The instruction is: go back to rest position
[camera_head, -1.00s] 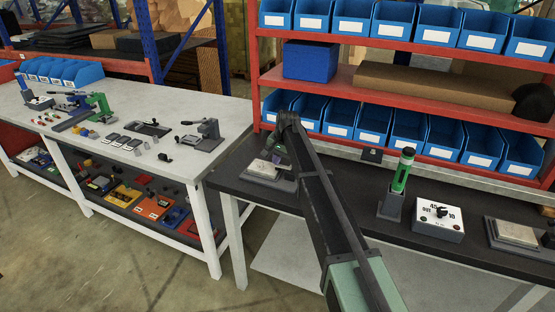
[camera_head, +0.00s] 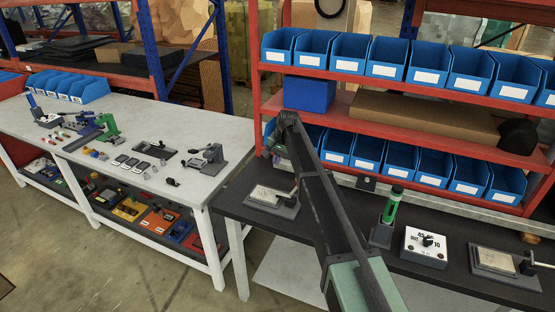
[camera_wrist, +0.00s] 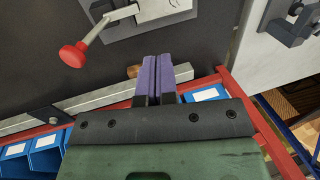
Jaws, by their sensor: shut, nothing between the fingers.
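My gripper (camera_wrist: 158,75) shows in the wrist view with its two purple fingers pressed together and nothing between them. It hangs over the dark table (camera_wrist: 205,45), near its back rail. In the head view my arm reaches up over the dark table, and its elbow hides most of the gripper. The metal plate fixture (camera_head: 270,196) lies on the table below the arm's end, apart from it. The same fixture (camera_wrist: 165,12) shows at the top of the wrist view, with a red-knobbed lever (camera_wrist: 73,55).
A green light tower (camera_head: 391,207), a dial box (camera_head: 424,246) and a second plate fixture (camera_head: 494,260) stand to the right. The red shelf (camera_head: 385,118) with blue bins rises close behind. A white workbench (camera_head: 215,135) with tools stands left.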

